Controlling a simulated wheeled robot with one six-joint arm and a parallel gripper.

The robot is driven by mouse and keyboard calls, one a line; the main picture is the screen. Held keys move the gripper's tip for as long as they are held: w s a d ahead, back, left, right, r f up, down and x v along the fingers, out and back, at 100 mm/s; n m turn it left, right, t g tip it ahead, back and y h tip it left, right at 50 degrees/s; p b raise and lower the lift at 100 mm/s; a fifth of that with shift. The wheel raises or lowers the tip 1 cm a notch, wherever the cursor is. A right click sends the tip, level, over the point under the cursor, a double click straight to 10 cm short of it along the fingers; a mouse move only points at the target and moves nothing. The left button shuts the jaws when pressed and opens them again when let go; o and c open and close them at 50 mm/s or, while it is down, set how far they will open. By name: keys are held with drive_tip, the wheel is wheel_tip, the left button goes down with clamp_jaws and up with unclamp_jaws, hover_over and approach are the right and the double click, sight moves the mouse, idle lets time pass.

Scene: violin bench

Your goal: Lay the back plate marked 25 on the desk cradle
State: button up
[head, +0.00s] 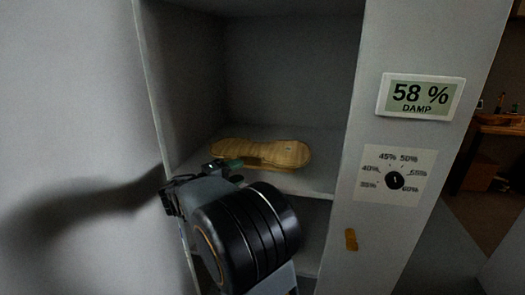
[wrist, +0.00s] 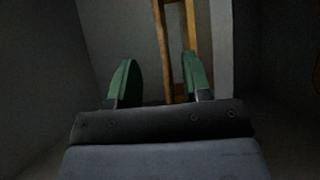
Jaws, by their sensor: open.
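A violin-shaped wooden back plate (head: 285,152) lies flat on a shelf inside the grey cabinet. No number can be read on it, so I cannot tell whether it is the one marked 25. My gripper (head: 230,164) is at the plate's near edge, its green fingertips overlapping the plate in the head view. In the wrist view my gripper (wrist: 160,78) has its green fingers spread apart, with wood (wrist: 161,40) showing beyond and between them. Contact cannot be told. No desk cradle can be made out.
The shelf (head: 312,184) has side walls close to my arm. On the right cabinet panel are a display (head: 421,96) reading 58 % DAMP and a dial (head: 394,180) marked in percentages. A wooden desk (head: 500,129) stands far right in the dark.

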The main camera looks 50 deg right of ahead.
sight(267, 157)
drive_tip(key=d, duration=0.2)
drive_tip(key=d+p, duration=0.1)
drive_tip(key=d, duration=0.3)
drive_tip(key=shift+s+d, duration=0.25)
drive_tip(key=shift+s, duration=0.05)
drive_tip(key=d+p, duration=0.1)
drive_tip(key=d, duration=0.1)
drive_tip(key=d+p, duration=0.1)
drive_tip(key=p, duration=0.1)
drive_tip(key=shift+d+r, duration=0.4)
drive_tip(key=shift+s+d+f, duration=0.1)
drive_tip(key=shift+d+f, duration=0.05)
drive_tip(key=shift+d, duration=0.6)
drive_tip(key=shift+c, duration=0.4)
clamp_jaws()
